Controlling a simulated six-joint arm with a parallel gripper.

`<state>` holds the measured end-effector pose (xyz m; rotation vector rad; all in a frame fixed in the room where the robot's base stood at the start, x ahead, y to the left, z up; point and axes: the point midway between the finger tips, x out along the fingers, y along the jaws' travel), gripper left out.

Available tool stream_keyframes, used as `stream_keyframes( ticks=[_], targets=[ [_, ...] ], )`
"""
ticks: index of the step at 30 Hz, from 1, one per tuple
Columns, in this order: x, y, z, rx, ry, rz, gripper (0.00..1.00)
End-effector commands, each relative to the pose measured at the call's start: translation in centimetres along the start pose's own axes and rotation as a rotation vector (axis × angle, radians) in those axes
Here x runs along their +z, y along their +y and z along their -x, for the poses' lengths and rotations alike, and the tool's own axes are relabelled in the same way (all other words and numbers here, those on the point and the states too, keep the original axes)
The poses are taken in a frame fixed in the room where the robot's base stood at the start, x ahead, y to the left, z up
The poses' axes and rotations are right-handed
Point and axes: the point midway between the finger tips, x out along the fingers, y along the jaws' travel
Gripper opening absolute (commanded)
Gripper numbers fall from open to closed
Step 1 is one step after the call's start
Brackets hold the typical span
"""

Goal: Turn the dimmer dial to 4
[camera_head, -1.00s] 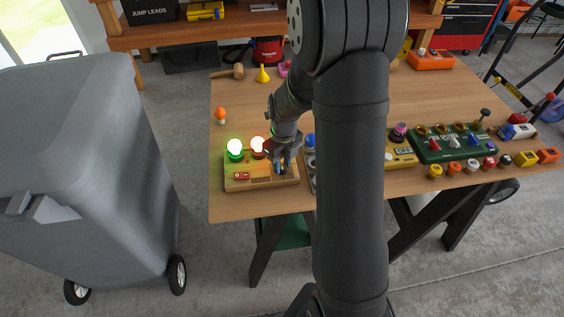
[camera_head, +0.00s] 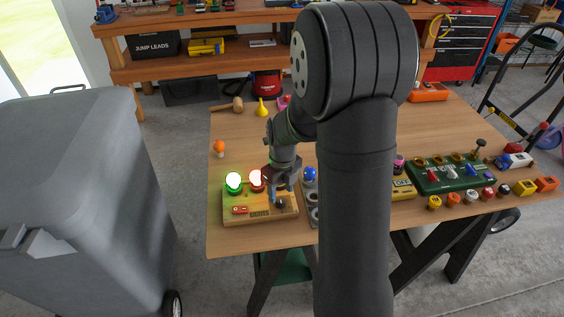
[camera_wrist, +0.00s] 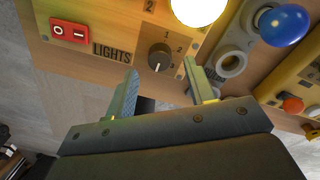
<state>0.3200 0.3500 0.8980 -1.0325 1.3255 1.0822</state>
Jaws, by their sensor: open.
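The wooden lights board (camera_head: 238,218) is at the left front of the table. It carries a lit green-based bulb (camera_head: 233,181) and a lit red-based bulb (camera_head: 256,178). In the wrist view the dark round dimmer dial (camera_wrist: 160,56) is on the board beside the word LIGHTS, with a pale mark at its lower edge.
A red switch (camera_wrist: 68,31) is on the board left of the dial. A grey panel with a blue bulb (camera_wrist: 284,25) stands close on the right. Farther right is a green board (camera_head: 440,178) with several small parts. The table's middle back is clear.

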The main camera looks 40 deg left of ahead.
Motion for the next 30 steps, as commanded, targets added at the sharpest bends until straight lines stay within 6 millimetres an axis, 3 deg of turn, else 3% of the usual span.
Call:
stream_keyframes(
  ticks=[9, 15, 21, 30],
  targets=[
    [0.1, -0.1, 8.1, -0.004, -0.006, 0.0, 0.5],
    [0.1, -0.1, 12.1, -0.003, -0.005, -0.001, 0.5],
    [0.1, -0.1, 14.1, -0.002, -0.002, -0.001, 0.5],
    [0.0, 0.0, 14.4, 0.0, -0.001, -0.001, 0.5]
  ],
)
